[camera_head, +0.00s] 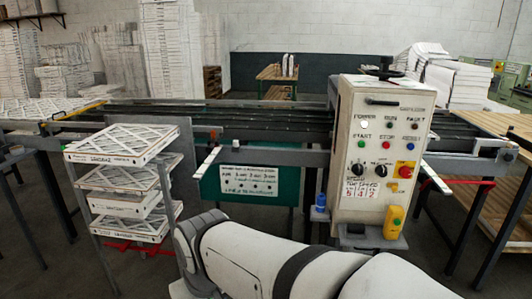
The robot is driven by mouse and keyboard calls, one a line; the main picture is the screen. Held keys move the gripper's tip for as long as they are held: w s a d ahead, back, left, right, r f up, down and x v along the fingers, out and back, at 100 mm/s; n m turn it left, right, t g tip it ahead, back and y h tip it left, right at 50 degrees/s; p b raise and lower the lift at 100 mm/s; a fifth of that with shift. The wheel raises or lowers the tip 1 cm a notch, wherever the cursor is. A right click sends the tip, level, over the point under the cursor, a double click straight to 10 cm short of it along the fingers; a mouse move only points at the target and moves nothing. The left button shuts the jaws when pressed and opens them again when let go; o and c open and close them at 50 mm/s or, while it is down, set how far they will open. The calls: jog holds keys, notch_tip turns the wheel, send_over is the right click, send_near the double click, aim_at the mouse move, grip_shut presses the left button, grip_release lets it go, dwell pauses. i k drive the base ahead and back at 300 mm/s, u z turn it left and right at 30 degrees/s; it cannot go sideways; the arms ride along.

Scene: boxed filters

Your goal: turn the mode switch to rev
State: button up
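The cream control box (384,150) stands right of centre in the head view. Its front carries two black rotary knobs side by side, a left knob (358,170) and a right knob (381,171). Small print surrounds them, too small to read, so I cannot tell which is the mode switch or where either points. My white arm (260,255) crosses the bottom of the view, in front of and below the box. My gripper is not in view.
Above the knobs are green (361,144), red (386,146) and blue (410,147) buttons. A red mushroom button (405,171) sits right of the knobs. A yellow device (394,221) and a blue bottle (320,201) stand low by the box. A filter rack (102,232) stands left.

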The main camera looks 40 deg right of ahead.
aim_at(381, 171)
jog(key=z, duration=2)
